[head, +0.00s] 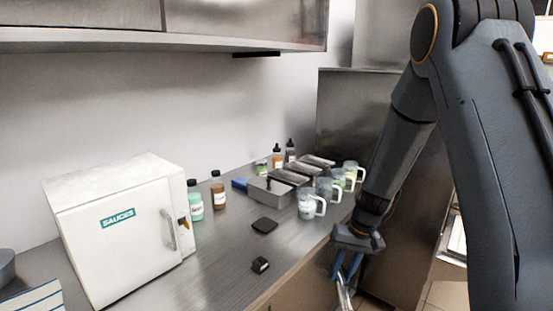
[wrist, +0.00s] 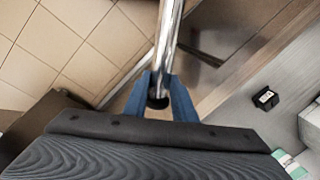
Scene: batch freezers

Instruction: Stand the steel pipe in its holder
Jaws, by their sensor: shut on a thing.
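The steel pipe (wrist: 168,40) is a shiny, slim tube between the blue fingers of my gripper (wrist: 160,88) in the wrist view. It points away from the gripper toward the top of that picture. In the head view my gripper (head: 346,272) hangs low at the counter's front edge, and the pipe (head: 345,298) runs down out of the picture, its lower end hidden. A small black block (head: 260,265) with a pale mark sits on the counter near the front; it also shows in the wrist view (wrist: 265,98). I cannot tell whether it is the pipe's holder.
A white box labelled SAUCES (head: 120,230) stands at left. A flat black pad (head: 265,225) lies mid-counter. Bottles (head: 217,190), metal bins (head: 268,190) and several handled jars (head: 311,205) stand farther back. A shelf (head: 160,38) hangs above. The counter around the block is clear.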

